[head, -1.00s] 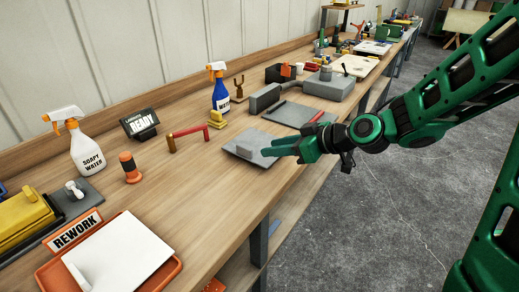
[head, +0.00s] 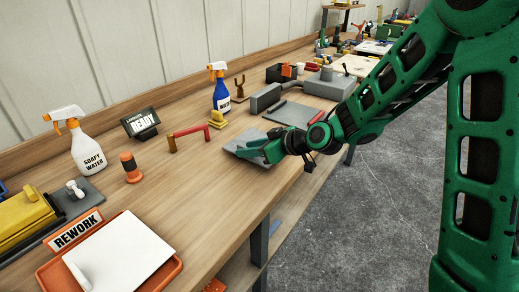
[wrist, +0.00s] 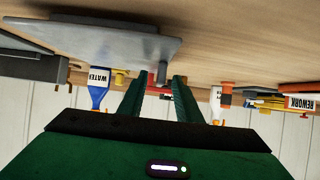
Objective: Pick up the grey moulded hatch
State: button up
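The grey moulded hatch (head: 236,145) is a flat grey plate lying on the wooden bench near its front edge. It also shows in the wrist view (wrist: 90,38), with a small grey raised grip (wrist: 162,72) on it. My gripper (head: 255,152) is low over the hatch in the head view and hides part of it. In the wrist view my gripper (wrist: 159,80) has its two green fingers apart, and the raised grip appears between their tips. I cannot tell whether the fingers touch it.
A red-handled piece (head: 192,132) and a yellow block (head: 216,119) stand left of and behind the hatch. A blue water bottle (head: 221,95) stands behind. A dark grey plate (head: 290,113) lies to the right. Bare wood (head: 205,185) lies at front left.

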jog(key=shift+w, duration=0.1)
grip_shut()
